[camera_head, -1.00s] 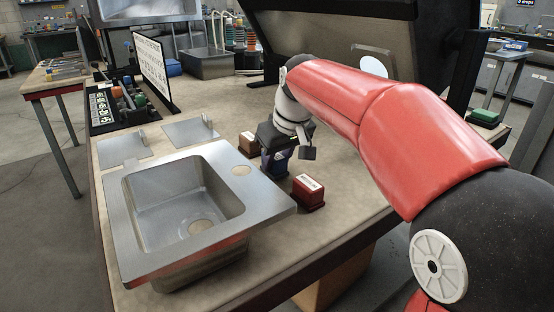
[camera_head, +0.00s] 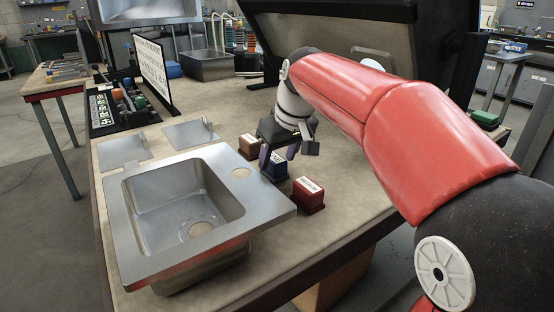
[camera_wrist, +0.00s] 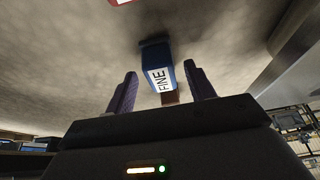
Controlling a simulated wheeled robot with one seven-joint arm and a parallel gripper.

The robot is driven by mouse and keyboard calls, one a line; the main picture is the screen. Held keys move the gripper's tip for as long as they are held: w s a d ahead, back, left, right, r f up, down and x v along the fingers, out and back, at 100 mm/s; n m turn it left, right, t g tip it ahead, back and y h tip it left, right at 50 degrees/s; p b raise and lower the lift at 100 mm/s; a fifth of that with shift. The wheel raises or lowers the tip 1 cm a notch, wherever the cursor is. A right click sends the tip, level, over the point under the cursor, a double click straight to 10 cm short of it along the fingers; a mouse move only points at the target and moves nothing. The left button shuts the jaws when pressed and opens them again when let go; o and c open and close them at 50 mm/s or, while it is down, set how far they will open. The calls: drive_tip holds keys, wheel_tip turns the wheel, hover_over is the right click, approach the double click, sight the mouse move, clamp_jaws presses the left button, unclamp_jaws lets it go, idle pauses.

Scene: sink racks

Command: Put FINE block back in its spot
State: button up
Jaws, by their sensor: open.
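The FINE block (camera_head: 276,171) is blue with a white label and stands on the table right of the sink, between a brown block and a red block. In the wrist view the FINE block (camera_wrist: 157,72) shows its label, with its far end on the table surface. My gripper (camera_head: 278,157) is just above it. In the wrist view my gripper (camera_wrist: 160,69) is open, one purple finger on each side of the block, with gaps visible. The gripper partly hides the block's top in the head view.
The brown block (camera_head: 249,145) and red block (camera_head: 308,195) stand close on either side. The metal sink (camera_head: 122,228) is to the left. A black rack (camera_head: 100,112) with coloured blocks and a sign board (camera_head: 152,67) stand at the back left. Table to the right is clear.

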drive_tip(key=p+v, duration=0.1)
drive_tip(key=v, duration=0.9)
drive_tip(key=shift+r, duration=0.15)
drive_tip(key=shift+s+d, duration=0.1)
drive_tip(key=shift+s, duration=0.05)
